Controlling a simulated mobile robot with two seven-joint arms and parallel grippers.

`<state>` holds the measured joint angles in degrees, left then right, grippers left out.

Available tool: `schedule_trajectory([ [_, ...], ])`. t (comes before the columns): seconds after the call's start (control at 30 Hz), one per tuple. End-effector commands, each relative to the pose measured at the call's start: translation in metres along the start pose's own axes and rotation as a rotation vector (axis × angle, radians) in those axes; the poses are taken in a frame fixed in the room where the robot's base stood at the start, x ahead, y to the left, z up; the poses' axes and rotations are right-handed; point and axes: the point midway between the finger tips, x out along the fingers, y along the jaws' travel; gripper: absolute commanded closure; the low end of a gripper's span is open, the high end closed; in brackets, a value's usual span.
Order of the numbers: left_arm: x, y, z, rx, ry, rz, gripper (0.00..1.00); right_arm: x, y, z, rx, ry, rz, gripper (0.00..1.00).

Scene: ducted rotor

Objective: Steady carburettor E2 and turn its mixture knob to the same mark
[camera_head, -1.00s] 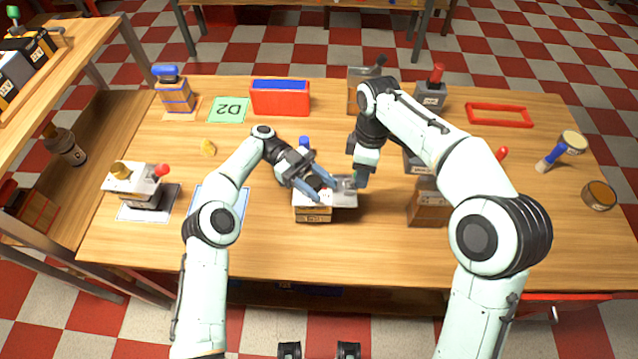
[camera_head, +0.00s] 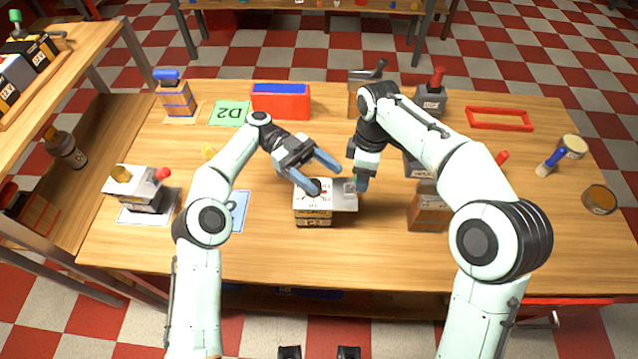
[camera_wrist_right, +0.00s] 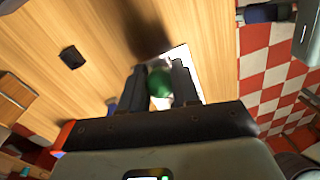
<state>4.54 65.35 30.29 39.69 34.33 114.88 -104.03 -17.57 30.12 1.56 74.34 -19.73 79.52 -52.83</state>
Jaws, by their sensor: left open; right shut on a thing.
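A carburettor (camera_head: 314,213), wood-toned below with a pale dial plate on top, stands at the table's middle front; its label is too small to read surely. A red mark shows on the dial plate, and a dark round part there is partly covered by a left fingertip. My left gripper (camera_head: 326,174) is open, its fingers spread just above and behind the plate. My right gripper (camera_head: 359,182) is shut on a green round knob at the carburettor's right end. The right wrist view shows the green knob (camera_wrist_right: 160,83) between the fingers, over a pale surface.
Another carburettor (camera_head: 142,187) with yellow and red tops stands at the left. A blue-edged card (camera_head: 237,212) lies left of the middle one. A brown block (camera_head: 428,212) stands close to the right. A red bin (camera_head: 281,103) is behind. The table's front strip is clear.

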Motion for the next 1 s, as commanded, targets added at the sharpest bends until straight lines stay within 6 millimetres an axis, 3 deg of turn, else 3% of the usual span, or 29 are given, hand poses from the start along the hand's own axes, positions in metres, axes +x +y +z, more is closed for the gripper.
schedule_trajectory([
  [0.2, 0.0, 0.0, -0.031, 0.001, 0.001, 0.0, 0.31, 0.0, 0.0, 0.001, 0.001, -0.001, 0.0, 1.0],
  [0.4, 0.0, 0.0, -0.038, -0.001, 0.001, 0.001, 0.31, 0.0, 0.0, 0.001, 0.001, -0.001, 0.0, 1.0],
  [0.67, -0.001, 0.0, -0.037, -0.014, -0.008, -0.005, 0.31, 0.0, 0.0, 0.001, 0.001, -0.001, 0.0, 1.0],
  [0.87, -0.024, 0.002, -0.027, -0.274, -0.161, -0.151, 0.31, 0.0, 0.0, 0.001, 0.001, -0.001, 0.0, 1.0],
  [1.0, -0.023, -0.034, -0.004, -0.448, -0.251, -0.377, 0.31, 0.0, 0.0, 0.001, 0.001, -0.001, 0.0, 1.0],
])
